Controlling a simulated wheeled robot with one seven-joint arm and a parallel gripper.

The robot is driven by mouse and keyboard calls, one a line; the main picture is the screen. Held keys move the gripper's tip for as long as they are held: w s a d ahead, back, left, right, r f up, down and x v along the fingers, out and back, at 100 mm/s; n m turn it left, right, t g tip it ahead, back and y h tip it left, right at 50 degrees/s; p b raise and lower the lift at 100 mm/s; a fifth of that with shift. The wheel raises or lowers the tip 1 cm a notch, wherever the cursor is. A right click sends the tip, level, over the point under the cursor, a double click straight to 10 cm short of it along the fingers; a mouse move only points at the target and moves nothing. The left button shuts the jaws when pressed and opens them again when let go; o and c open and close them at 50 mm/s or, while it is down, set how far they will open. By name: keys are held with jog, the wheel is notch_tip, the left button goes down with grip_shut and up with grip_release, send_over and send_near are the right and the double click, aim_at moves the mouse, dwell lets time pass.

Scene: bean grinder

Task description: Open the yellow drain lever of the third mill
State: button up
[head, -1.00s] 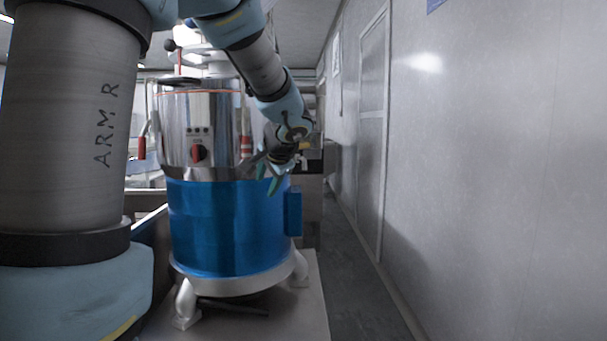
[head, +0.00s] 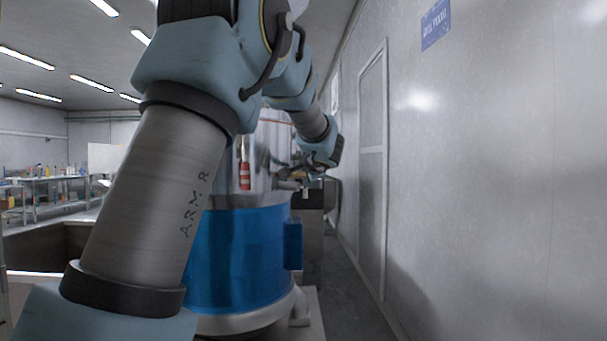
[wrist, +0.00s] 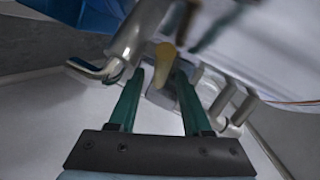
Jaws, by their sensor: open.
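The mill (head: 245,260) has a shiny metal top and a blue lower body, and my arm covers its left part in the head view. In the wrist view the yellow lever (wrist: 164,60) shows just beyond and between the tips of my gripper (wrist: 159,76). The green fingers are spread apart, one on each side of the lever's line, and I cannot tell whether either touches it. In the head view my gripper (head: 289,179) is small and blurred at the mill's upper right side, and the lever cannot be made out there.
A grey wall with a door (head: 372,165) runs along the right, with a narrow clear floor strip beside the mill. In the wrist view a curved metal handle (wrist: 95,72) and metal pipes lie close around the fingers. Tables (head: 50,185) stand far left.

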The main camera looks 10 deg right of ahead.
jog(key=shift+x, duration=0.95)
grip_shut()
jog(key=shift+f, duration=0.1)
dwell(0.7)
